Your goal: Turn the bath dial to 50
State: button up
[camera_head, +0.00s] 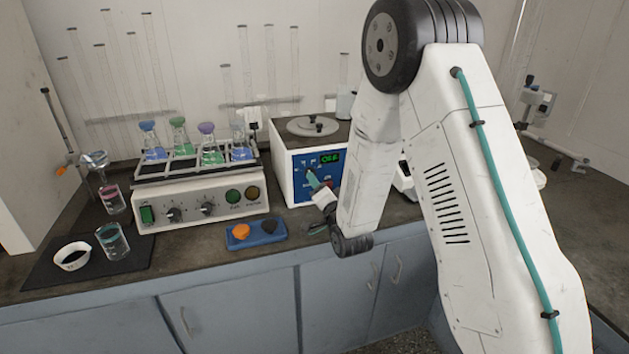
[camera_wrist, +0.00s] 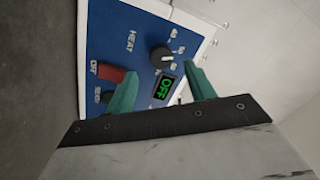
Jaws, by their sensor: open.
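The bath is a white box (camera_head: 283,170) with a round grey lid and a blue front panel; its panel (camera_wrist: 125,40) fills much of the wrist view. The black dial (camera_wrist: 158,55) has a white mark and small numbers beside it, hard to read exactly. A green display (camera_wrist: 164,88) reads OFF. My gripper (camera_head: 318,181) is at the panel in the head view. In the wrist view my gripper (camera_wrist: 161,71) is open, its green fingers on either side of the display and just short of the dial. No contact with the dial shows.
A white shaker unit (camera_head: 190,207) with several coloured flasks stands left of the bath. A blue tray (camera_head: 256,242) with an orange and a dark piece lies in front. Beakers and a white dish (camera_head: 72,256) stand at left.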

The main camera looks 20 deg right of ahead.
jog(key=s, duration=0.2)
jog(key=shift+s+d+f, duration=0.1)
jog(key=shift+s, duration=0.3)
jog(key=s+d+r+n+g, duration=0.2)
jog(key=s+r+n+g, duration=0.3)
jog(key=s+r+g, duration=0.4)
jog(key=s+r+n+g, duration=0.2)
jog(key=s+r+g, duration=0.1)
jog(key=s, duration=1.2)
jog(key=s+r+n+g+h, duration=0.1)
jog(key=s+r+n+g, duration=0.2)
jog(key=s, duration=1.3)
jog(key=shift+s+d+r+n+g, duration=0.25)
jog(key=shift+r+g, duration=0.55)
jog(key=shift+g, duration=0.4)
jog(key=shift+c, duration=0.3)
